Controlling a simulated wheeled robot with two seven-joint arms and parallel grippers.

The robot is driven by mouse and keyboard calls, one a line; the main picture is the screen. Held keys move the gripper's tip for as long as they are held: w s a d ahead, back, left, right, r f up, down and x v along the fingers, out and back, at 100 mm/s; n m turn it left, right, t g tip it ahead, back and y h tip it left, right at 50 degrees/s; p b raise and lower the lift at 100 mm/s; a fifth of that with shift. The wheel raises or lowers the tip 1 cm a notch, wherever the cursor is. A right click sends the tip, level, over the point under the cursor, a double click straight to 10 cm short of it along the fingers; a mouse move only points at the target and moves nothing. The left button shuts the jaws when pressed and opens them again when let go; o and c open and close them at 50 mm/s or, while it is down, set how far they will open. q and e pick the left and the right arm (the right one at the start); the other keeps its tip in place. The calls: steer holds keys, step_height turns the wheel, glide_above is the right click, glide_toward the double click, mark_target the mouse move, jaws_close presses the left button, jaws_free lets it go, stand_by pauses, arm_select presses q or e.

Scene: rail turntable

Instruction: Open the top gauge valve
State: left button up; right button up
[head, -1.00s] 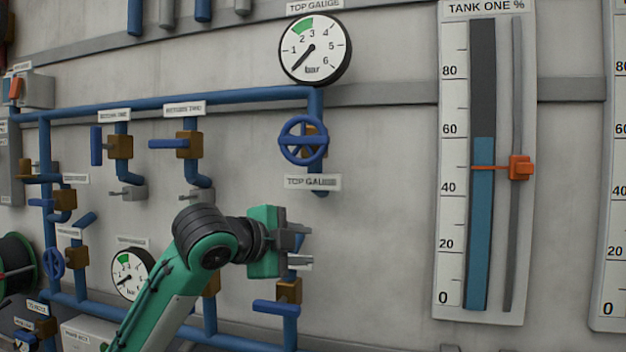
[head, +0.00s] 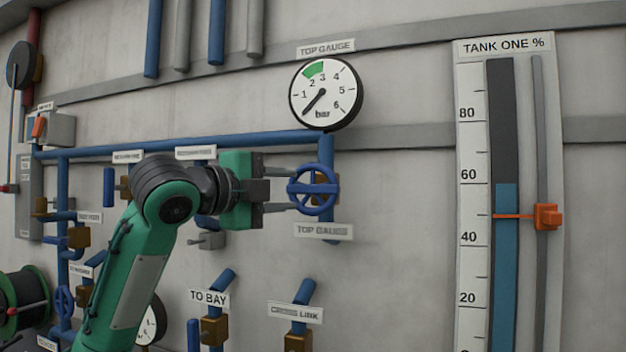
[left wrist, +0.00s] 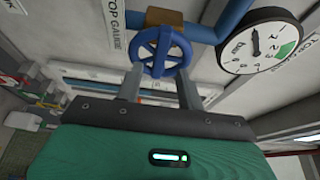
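The top gauge valve is a blue spoked handwheel (head: 313,190) on a brown body, on the vertical blue pipe below the top gauge (head: 325,94). The gauge needle points low, just below 1, outside the green band. My left gripper (head: 280,196) is just left of the wheel, its fingers pointing at it. In the left wrist view the wheel (left wrist: 161,50) shows beyond and between the two spread fingers (left wrist: 160,86), which look open. I cannot tell whether the fingertips touch the rim. My right gripper is not in view.
The TOP GAUGE label (head: 324,231) sits below the wheel. A horizontal blue pipe (head: 245,138) runs above my arm. The tank one level scale (head: 473,200) stands to the right, with bare wall between. More valves, such as the cross link valve (head: 298,338), are below.

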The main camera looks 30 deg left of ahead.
mark_target(309, 188)
arm_select(q)
steer(key=w, duration=0.2)
steer(key=w+p, duration=0.1)
steer(key=w, duration=0.1)
steer(key=w+d+p, duration=0.1)
steer(key=w, duration=0.1)
steer(key=shift+w+r, duration=0.1)
steer(key=shift+w, duration=0.05)
steer(key=shift+w+p, duration=0.4)
steer(key=shift+w, duration=0.2)
jaws_close()
